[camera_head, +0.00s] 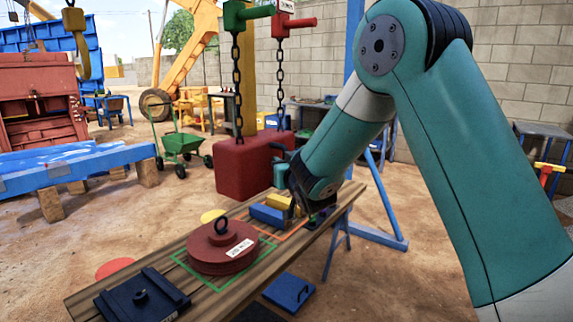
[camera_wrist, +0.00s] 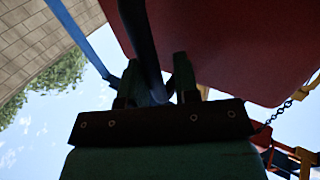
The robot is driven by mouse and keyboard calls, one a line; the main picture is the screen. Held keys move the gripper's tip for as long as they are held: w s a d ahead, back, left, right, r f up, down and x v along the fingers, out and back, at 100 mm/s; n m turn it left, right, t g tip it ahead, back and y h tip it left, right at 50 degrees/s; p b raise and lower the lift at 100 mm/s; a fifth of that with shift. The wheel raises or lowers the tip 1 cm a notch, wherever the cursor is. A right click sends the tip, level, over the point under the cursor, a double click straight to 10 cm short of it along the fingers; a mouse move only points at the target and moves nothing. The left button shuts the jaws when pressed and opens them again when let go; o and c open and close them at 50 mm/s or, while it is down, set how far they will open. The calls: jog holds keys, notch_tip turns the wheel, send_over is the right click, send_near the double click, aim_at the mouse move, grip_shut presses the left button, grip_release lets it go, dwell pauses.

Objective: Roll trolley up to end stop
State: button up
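A large red block (camera_head: 245,168) hangs on two dark chains above the bench. The chains run up to a green part (camera_head: 240,14) and a red part (camera_head: 290,24) at the top edge; I cannot tell which one is the trolley. No end stop can be made out. My gripper (camera_head: 281,152) points upward at the block's right side. In the wrist view my gripper (camera_wrist: 157,82) has its fingers on either side of a dark curved bar (camera_wrist: 140,32) beside the red block (camera_wrist: 225,45). Whether they clamp it is unclear.
Below is a wooden bench (camera_head: 232,290) with a round red weight (camera_head: 222,248), a dark plate (camera_head: 142,297) and blue and yellow blocks. A blue stand leg (camera_head: 380,195) is behind my arm. A green cart (camera_head: 180,145) and the red crusher (camera_head: 40,105) stand at the left.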

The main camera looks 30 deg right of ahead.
jog(key=shift+o, duration=1)
jog(key=shift+a, duration=0.25)
jog(key=shift+d, duration=0.15)
jog(key=s+a+b, duration=0.1)
jog(key=s+b, duration=1.2)
jog(key=s, duration=0.4)
jog(key=shift+a, duration=0.35)
jog(key=shift+s, duration=0.1)
